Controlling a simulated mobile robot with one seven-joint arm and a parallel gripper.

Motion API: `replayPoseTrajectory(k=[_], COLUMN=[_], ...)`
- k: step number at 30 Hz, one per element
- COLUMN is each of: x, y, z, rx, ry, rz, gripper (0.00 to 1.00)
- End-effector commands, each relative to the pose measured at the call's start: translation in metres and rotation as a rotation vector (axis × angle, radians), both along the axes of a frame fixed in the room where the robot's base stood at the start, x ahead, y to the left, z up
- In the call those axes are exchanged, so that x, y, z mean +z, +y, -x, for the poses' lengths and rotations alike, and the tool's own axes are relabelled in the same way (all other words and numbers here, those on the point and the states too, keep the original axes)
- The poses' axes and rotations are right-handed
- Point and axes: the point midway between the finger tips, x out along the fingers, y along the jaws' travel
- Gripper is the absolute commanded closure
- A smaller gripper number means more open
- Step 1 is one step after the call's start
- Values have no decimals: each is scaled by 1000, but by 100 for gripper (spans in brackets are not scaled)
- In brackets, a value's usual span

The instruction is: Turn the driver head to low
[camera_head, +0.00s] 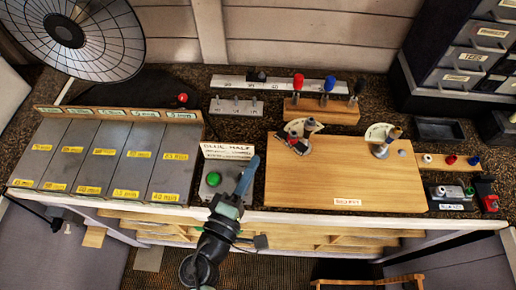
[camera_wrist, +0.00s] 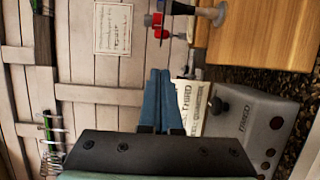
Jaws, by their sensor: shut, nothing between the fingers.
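Two small fixtures with cream fan-shaped dial plates stand on the wooden board (camera_head: 345,185): the left fixture (camera_head: 299,130) has a dark and red part beside it, and the right fixture (camera_head: 383,138) has a grey disc base with a post. I cannot tell which is the driver head, nor read a low mark. My gripper (camera_head: 252,162) is over the bench's front, left of the board and in front of the left fixture. Its blue fingers show together and empty in the wrist view (camera_wrist: 165,75). A grey post with a round base (camera_wrist: 212,14) stands at the board's edge there.
Red, blue and black-handled tools stand in a wooden rack (camera_head: 320,110) behind the board. Small parts and a red clamp (camera_head: 487,195) sit at right.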

Motion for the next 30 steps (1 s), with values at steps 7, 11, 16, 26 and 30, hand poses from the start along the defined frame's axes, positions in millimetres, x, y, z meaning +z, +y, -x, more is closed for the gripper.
replayPoseTrajectory(k=[7, 11, 16, 26, 30], x=[4, 4, 2, 0, 0], y=[-16, -24, -29, -30, -30], z=[-44, -63, -78, -84, -83], rx=[-2, -3, -2, -1, -1], ry=[0, -1, 0, 1, 1], rz=[-1, -2, -3, -3, -3], gripper=[100, 100, 100, 100, 100])
